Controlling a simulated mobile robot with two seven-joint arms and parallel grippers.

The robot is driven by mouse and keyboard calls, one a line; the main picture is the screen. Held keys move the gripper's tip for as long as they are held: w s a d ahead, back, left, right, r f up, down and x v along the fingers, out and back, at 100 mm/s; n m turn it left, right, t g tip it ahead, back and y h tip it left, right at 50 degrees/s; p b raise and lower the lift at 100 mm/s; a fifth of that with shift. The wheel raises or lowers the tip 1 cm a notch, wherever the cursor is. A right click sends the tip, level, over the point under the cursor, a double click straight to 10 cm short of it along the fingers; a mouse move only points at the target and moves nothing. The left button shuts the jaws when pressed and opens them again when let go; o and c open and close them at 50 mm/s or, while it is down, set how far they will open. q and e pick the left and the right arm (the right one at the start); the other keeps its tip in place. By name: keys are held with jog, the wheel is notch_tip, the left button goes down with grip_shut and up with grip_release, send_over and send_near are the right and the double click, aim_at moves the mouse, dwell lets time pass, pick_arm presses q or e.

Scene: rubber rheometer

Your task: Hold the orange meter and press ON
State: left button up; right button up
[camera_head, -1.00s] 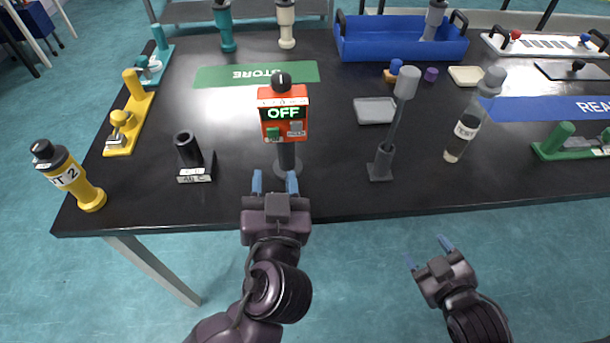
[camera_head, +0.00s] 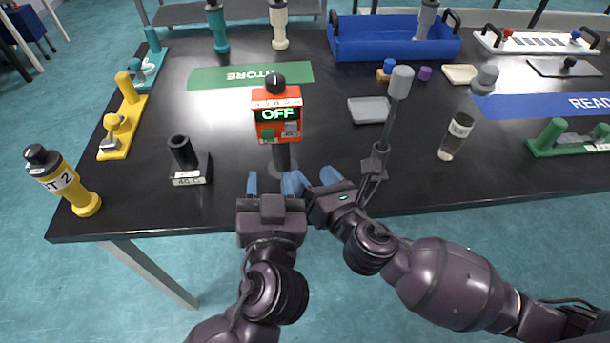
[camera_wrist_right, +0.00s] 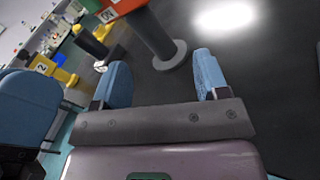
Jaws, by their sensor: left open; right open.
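The orange meter (camera_head: 277,117) stands upright on a dark post with a round base near the table's front edge. Its display reads OFF, with a green button (camera_head: 267,136) at lower left and a grey one (camera_head: 291,128) at lower right. My left gripper (camera_head: 269,183) is open and empty, just in front of the post. My right gripper (camera_head: 313,180) is open and empty, close beside the left one, in front and to the right of the post. In the right wrist view the post (camera_wrist_right: 150,35) rises ahead of the open right fingers (camera_wrist_right: 162,82); the meter is mostly cut off.
A grey stand with a tall rod (camera_head: 390,110) is close to my right gripper. A dark holder (camera_head: 187,160) and a yellow bottle (camera_head: 65,180) stand to the left. A grey tray (camera_head: 369,110) and a clear bottle (camera_head: 457,137) are to the right.

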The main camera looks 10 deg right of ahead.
aim_at(277, 143)
jog(key=n, duration=0.1)
jog(key=a+n, duration=0.1)
jog(key=n, duration=0.2)
jog(key=shift+w+a+r+n+y, duration=0.1)
jog(key=shift+w+a+n+y, duration=0.2)
jog(key=shift+a+n+y, duration=0.1)
jog(key=x, duration=1)
jog(key=shift+w+a, duration=0.1)
jog(key=shift+w, duration=0.2)
jog(key=shift+c, duration=0.2)
jog(key=c, duration=0.9)
pick_arm(q)
jog(key=shift+c, duration=0.6)
pick_arm(e)
jog(key=shift+c, duration=0.9)
pick_arm(q)
grip_shut()
